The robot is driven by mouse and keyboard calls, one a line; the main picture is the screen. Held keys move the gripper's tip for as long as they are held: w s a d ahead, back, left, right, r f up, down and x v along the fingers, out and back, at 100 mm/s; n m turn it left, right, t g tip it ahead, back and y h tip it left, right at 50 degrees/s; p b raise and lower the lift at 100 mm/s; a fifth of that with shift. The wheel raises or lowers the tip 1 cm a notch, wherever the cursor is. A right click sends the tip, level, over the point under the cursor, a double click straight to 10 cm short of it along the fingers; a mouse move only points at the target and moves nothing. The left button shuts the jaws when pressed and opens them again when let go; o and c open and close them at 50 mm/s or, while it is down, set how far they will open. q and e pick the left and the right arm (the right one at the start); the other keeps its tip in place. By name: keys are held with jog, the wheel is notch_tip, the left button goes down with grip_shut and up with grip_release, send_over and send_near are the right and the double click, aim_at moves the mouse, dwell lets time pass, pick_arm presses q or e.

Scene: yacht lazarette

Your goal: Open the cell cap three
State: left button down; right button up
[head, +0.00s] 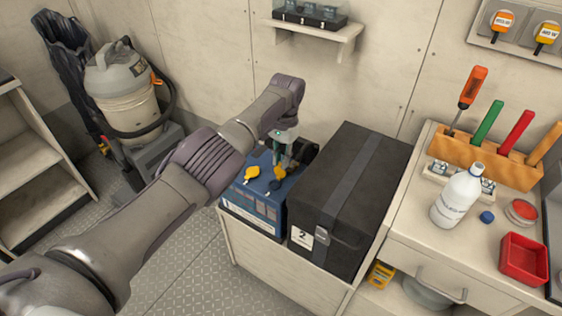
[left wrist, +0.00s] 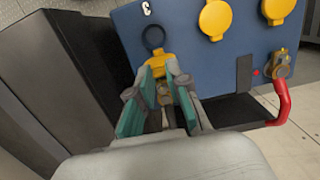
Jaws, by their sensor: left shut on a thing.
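A blue battery case (head: 258,206) with yellow cell caps sits on the bench top, and its blue top also shows in the left wrist view (left wrist: 190,50). Two yellow round caps (left wrist: 216,18) (left wrist: 278,9) lie flat on it. My left gripper (head: 283,160) reaches down to the case's far right part. In the left wrist view its teal-padded fingers (left wrist: 165,85) are shut on a third yellow cap (left wrist: 168,66). A dark ring (left wrist: 152,38) shows on the top just beyond this cap, which looks tilted up from it. The fingers partly hide the cap. My right gripper is not in view.
A black lidded box (head: 350,190) labelled 2 stands close to the right of the battery. A red-handled part (left wrist: 282,103) and a brass terminal (left wrist: 281,65) are at the battery's edge. A white bottle (head: 457,196) and a tool rack (head: 485,158) stand farther right.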

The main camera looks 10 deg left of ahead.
pick_arm(q)
jog(key=shift+f, duration=0.1)
jog(key=c, duration=1.1)
grip_release()
jog(key=shift+r, duration=0.25)
jog(key=r, duration=0.3)
jog(key=w+r, duration=0.1)
jog(key=r, duration=0.7)
jog(key=shift+w+d+r, duration=0.15)
jog(key=shift+d+r, duration=0.1)
